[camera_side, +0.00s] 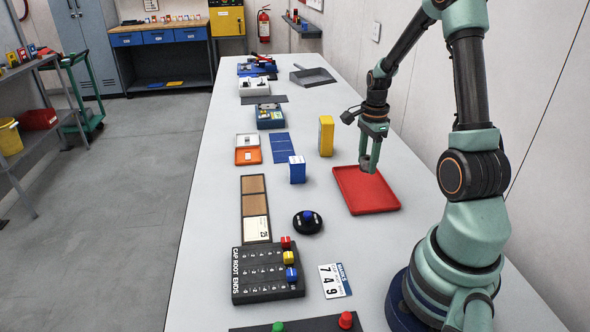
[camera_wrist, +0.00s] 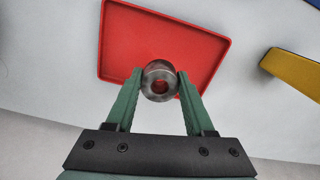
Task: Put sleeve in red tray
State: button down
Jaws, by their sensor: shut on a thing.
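My gripper (camera_wrist: 160,84) is shut on the sleeve (camera_wrist: 150,74), a grey metal ring with a hole through it, held between the two green fingertips in the wrist view. The red tray (camera_wrist: 195,40) lies beyond the fingertips there, with the sleeve overlapping its near edge in the picture. In the side view my gripper (camera_side: 369,168) points down at the far edge of the red tray (camera_side: 372,198). The tray looks empty.
A yellow box (camera_side: 326,136) stands left of the gripper, and a blue box (camera_side: 297,169) stands nearer. A black round base with a blue knob (camera_side: 308,221) and a black labelled rack (camera_side: 266,272) are nearer still.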

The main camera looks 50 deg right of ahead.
aim_at(363, 188)
jog(key=shift+f, duration=3.1)
jog(key=shift+f, duration=0.1)
jog(key=shift+c, duration=1.4)
grip_release()
